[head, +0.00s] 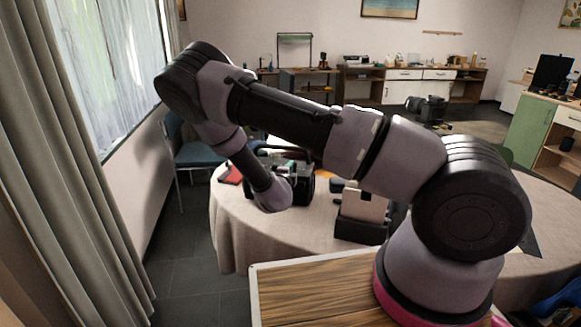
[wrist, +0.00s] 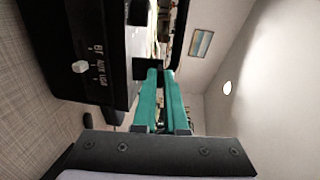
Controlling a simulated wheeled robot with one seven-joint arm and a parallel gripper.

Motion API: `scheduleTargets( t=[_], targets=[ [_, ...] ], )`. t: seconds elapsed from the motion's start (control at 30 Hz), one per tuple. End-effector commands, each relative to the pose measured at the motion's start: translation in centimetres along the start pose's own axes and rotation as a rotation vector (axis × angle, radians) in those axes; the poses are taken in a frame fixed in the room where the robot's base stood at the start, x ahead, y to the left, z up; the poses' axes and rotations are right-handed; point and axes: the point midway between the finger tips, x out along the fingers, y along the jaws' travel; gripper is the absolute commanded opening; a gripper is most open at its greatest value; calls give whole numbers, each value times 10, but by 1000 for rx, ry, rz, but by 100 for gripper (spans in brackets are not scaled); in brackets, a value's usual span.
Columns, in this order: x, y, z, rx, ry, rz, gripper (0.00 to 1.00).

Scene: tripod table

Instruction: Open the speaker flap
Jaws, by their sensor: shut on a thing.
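The speaker (head: 306,186) is a black box on the round table, partly hidden behind my arm in the head view.
The round table (head: 240,222) has a pale cloth. A black holder with a pale upright piece (head: 362,207) stands right of the speaker. A red item (head: 231,174) lies at the table's left. A wooden surface (head: 310,292) is in front. A blue chair (head: 196,153) stands behind.

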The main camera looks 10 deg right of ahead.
Motion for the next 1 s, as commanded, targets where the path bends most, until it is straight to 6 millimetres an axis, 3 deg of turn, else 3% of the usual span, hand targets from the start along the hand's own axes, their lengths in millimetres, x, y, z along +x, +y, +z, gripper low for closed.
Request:
scheduleTargets(
  t=[0.53, 0.63, 1.0],
  targets=[
    [0, 1, 1, 0, -1, -28, 0],
    [0, 1, 1, 1, -1, -27, 40],
    [-4, 1, 1, 0, -2, -27, 40]
  ],
)
